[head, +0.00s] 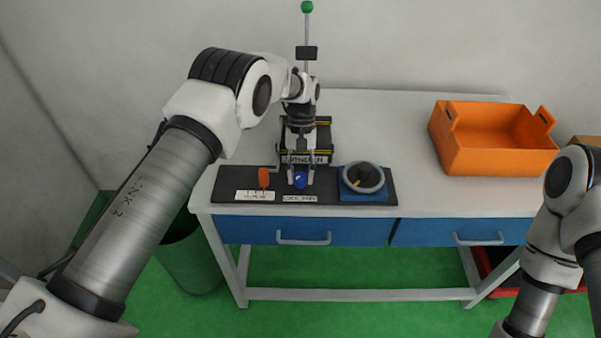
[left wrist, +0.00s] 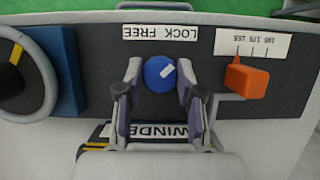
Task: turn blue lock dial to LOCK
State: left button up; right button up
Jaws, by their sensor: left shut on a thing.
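The blue lock dial (left wrist: 160,74) is a round knob with a white mark, on a dark panel (head: 225,187) at the table's front. In the left wrist view its mark slants up and to the right. A white label (left wrist: 159,32) with LOCK and FREE lies beside the dial; the dial also shows in the head view (head: 300,180). My left gripper (head: 301,181) points down, shut on the dial with one finger on each side, as the left wrist view (left wrist: 160,76) also shows. My right gripper is out of view; only part of that arm shows.
An orange lever (head: 263,178) with a scale label stands left of the dial, close to my gripper. A grey ring knob on a blue base (head: 363,196) is to the right. The winder box (head: 320,145) stands behind. An orange bin (head: 490,155) sits further right.

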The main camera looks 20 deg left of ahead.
pick_arm(q)
jog(key=o, duration=1.1)
jog(key=shift+f, duration=0.1)
jog(key=shift+o, duration=0.2)
jog(key=v, duration=1.2)
jog(key=shift+w, duration=0.1)
